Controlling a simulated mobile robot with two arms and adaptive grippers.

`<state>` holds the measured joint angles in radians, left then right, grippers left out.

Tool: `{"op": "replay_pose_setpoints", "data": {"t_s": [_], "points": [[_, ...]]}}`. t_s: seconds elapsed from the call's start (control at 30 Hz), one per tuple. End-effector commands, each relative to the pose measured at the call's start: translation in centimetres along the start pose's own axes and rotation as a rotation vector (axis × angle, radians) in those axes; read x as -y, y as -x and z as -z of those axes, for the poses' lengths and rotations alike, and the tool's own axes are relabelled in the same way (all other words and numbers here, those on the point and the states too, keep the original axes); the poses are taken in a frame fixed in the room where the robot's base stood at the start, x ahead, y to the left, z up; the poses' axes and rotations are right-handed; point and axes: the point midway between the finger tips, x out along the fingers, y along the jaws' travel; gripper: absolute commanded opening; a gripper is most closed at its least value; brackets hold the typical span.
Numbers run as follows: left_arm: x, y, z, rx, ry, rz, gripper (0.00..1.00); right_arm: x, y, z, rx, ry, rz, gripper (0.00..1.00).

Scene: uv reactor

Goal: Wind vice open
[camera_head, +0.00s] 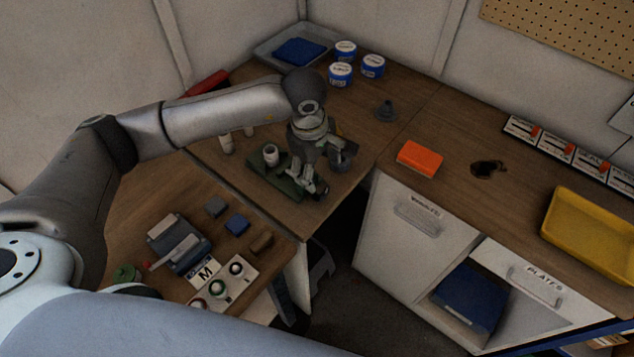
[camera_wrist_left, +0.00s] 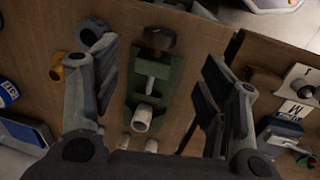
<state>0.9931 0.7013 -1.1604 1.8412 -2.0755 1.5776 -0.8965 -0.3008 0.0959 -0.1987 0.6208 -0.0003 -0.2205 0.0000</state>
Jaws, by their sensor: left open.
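A green device that looks like the vice (camera_head: 268,178) sits on the wooden bench, partly behind my left gripper (camera_head: 318,183). In the left wrist view the green vice (camera_wrist_left: 147,90) lies between my two open fingers, with a pale cylinder on it and a dark round part (camera_wrist_left: 159,39) at its far end. My left gripper is open, points down over the vice and holds nothing. I cannot tell whether a fingertip touches it. My right gripper is not in view.
A grey-blue tool (camera_head: 180,246), small blocks and an M plate (camera_head: 202,269) lie at the near left. Blue-and-white tins (camera_head: 341,75) and a grey tray (camera_head: 262,52) stand at the back. An orange block (camera_head: 420,158) and yellow tray (camera_head: 590,240) are right.

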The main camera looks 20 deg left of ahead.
Motion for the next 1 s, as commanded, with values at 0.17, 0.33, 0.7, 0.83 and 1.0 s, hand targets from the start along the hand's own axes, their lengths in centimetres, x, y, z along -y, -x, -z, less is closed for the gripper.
{"op": "replay_pose_setpoints", "data": {"t_s": [0.17,0.33,0.7,0.83,1.0], "points": [[0.0,-0.9,0.1,-0.001,-0.006,0.003,0.67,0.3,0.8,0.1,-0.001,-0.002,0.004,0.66],[0.0,-3.5,0.0,0.001,-0.004,0.006,0.67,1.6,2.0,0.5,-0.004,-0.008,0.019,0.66],[-0.1,-9.6,0.0,0.0,-0.005,0.002,0.67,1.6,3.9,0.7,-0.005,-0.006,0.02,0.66],[0.0,-10.5,0.0,0.0,-0.005,0.002,0.67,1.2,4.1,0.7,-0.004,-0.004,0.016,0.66],[-0.1,-11.0,0.1,-0.001,-0.005,0.0,0.67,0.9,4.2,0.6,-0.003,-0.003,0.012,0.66]]}}
